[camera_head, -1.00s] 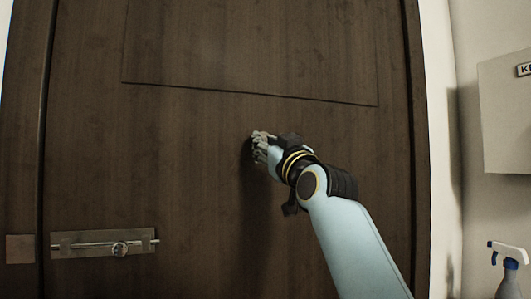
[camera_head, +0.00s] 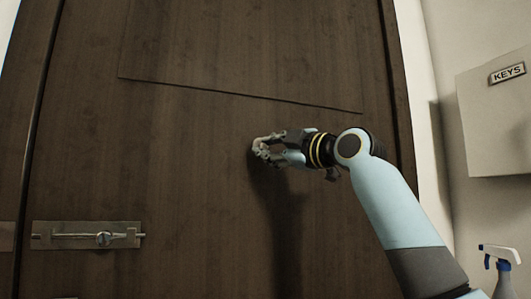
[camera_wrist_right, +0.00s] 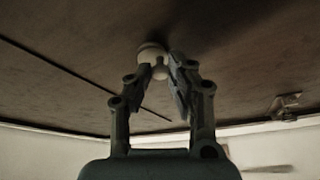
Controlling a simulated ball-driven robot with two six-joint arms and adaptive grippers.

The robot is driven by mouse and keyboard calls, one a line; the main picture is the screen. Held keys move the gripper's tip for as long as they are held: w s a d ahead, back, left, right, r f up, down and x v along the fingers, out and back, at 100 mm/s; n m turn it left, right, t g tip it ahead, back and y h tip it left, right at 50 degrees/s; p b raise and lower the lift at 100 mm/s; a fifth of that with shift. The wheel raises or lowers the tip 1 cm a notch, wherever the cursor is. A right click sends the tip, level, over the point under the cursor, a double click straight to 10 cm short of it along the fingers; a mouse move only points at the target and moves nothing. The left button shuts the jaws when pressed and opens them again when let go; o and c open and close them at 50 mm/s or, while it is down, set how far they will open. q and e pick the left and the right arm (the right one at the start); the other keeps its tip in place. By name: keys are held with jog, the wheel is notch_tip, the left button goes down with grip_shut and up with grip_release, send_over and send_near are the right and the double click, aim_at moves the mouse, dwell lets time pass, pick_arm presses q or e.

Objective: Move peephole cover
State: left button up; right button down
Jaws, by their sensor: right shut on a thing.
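A pale round peephole cover (camera_wrist_right: 153,54) is on the dark wooden door (camera_head: 180,150). In the right wrist view it has a wider disc against the door and a smaller knob towards me. My right gripper (camera_head: 262,149) is at the door in the head view, reaching in from the right, and hides most of the cover there. In the right wrist view the fingers of my right gripper (camera_wrist_right: 162,74) are shut on the cover's knob, one finger on each side. My left gripper is not in view.
A metal slide bolt (camera_head: 88,236) is on the door at lower left. On the right wall hang a pale key box (camera_head: 505,125) labelled KEYS and, below it, a spray bottle (camera_head: 502,270) stands. The door face around the gripper is clear.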

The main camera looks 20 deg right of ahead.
jog(key=shift+d+n+g, duration=0.35)
jog(key=shift+n+g, duration=0.15)
jog(key=shift+n, duration=0.7)
jog(key=c, duration=1.2)
grip_release()
jog(key=v, duration=1.2)
jog(key=shift+d, duration=0.15)
